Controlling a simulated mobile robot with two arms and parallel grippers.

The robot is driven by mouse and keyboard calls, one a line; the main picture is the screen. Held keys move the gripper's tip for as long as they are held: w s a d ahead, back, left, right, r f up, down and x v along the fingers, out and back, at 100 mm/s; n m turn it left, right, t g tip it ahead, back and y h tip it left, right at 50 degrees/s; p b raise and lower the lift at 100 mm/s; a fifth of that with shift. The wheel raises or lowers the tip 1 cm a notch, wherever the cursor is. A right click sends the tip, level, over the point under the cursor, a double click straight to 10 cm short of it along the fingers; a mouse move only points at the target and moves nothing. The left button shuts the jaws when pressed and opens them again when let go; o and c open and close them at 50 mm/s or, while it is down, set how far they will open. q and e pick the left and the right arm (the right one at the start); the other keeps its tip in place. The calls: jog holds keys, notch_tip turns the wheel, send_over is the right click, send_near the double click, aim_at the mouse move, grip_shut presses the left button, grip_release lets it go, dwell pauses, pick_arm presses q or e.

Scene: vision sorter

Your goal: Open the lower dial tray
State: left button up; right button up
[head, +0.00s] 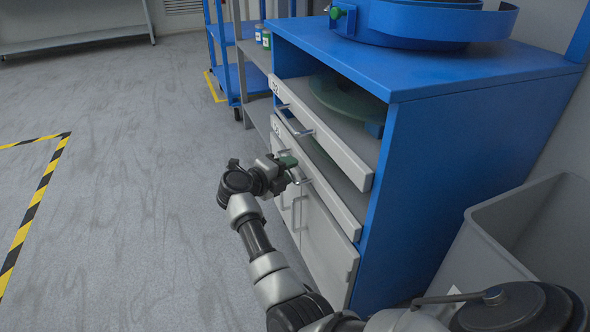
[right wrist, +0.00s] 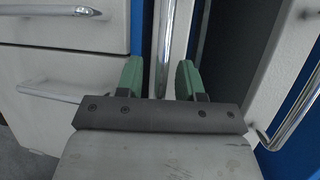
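The blue cabinet (head: 440,160) has two light grey trays, one above the other. The lower dial tray (head: 340,206) stands partly out, with grey inner surface and part of a green disc showing behind its front. My right gripper (head: 288,163) is at the lower tray's bar handle. In the right wrist view its green fingertips (right wrist: 160,80) stand on either side of a chrome bar handle (right wrist: 164,45), with a gap showing at each side. The fingers look open around the bar. My left gripper is not in view.
The upper tray (head: 335,145) also stands partly out, just above my right gripper, with a green disc (head: 345,98) inside. Cabinet doors (head: 322,245) are below. A grey bin (head: 490,250) stands at the right. The floor at left is clear.

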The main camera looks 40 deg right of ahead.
grip_shut()
dwell(0.3)
